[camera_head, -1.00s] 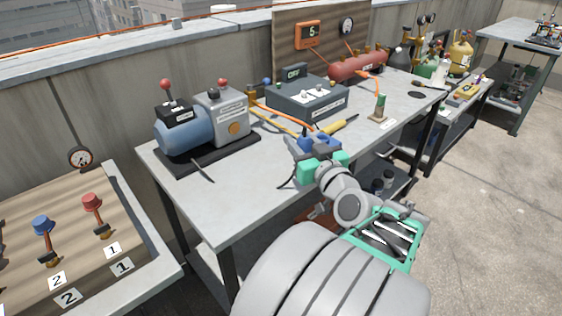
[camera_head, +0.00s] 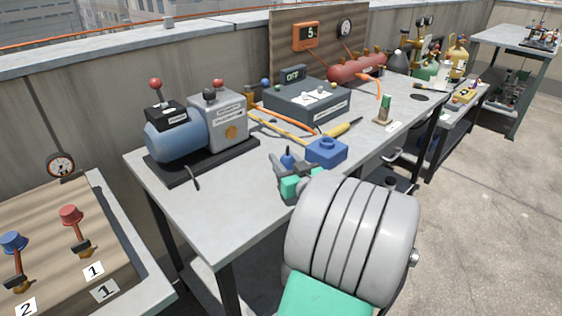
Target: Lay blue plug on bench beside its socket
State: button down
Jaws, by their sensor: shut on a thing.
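The blue plug (camera_head: 287,160) is a small upright blue piece between the grey fingers of my gripper (camera_head: 284,167), which is shut on it. The plug's lower part is hidden by the fingers. The blue socket (camera_head: 328,151) is a block with a dark opening on top. It sits on the grey bench (camera_head: 200,214) just right of my gripper, apart from the plug. I cannot tell whether the plug touches the bench top.
A blue and grey pump (camera_head: 190,140) stands left of my gripper on the bench. A dark switch box (camera_head: 305,102), hoses and a yellow-handled tool (camera_head: 343,128) lie behind the socket. The bench's front left area is bare.

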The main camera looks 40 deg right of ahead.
aim_at(291, 167)
jog(key=shift+f+b, duration=0.25)
jog(key=shift+b, duration=0.1)
jog(key=c, duration=0.9)
grip_release()
jog(key=shift+r, duration=0.1)
jog(key=shift+c, duration=0.2)
jog(key=shift+r+p, duration=0.25)
jog(key=shift+p, duration=0.2)
jog(key=v, duration=0.9)
jog(key=shift+s+f+b, duration=0.1)
jog(key=shift+s+b, duration=0.2)
jog(key=shift+b, duration=0.05)
jog(key=b, duration=0.3)
jog(key=shift+s+f, duration=0.25)
jog(key=shift+f, duration=0.15)
jog(key=b+v, duration=0.1)
jog(key=b, duration=0.2)
jog(key=shift+s+a+r+b, duration=0.15)
jog(key=shift+s+a+b, duration=0.05)
jog(key=shift+s+b, duration=0.1)
jog(key=shift+s+a+r, duration=0.1)
jog(key=shift+a+r, duration=0.05)
jog(key=shift+r, duration=0.1)
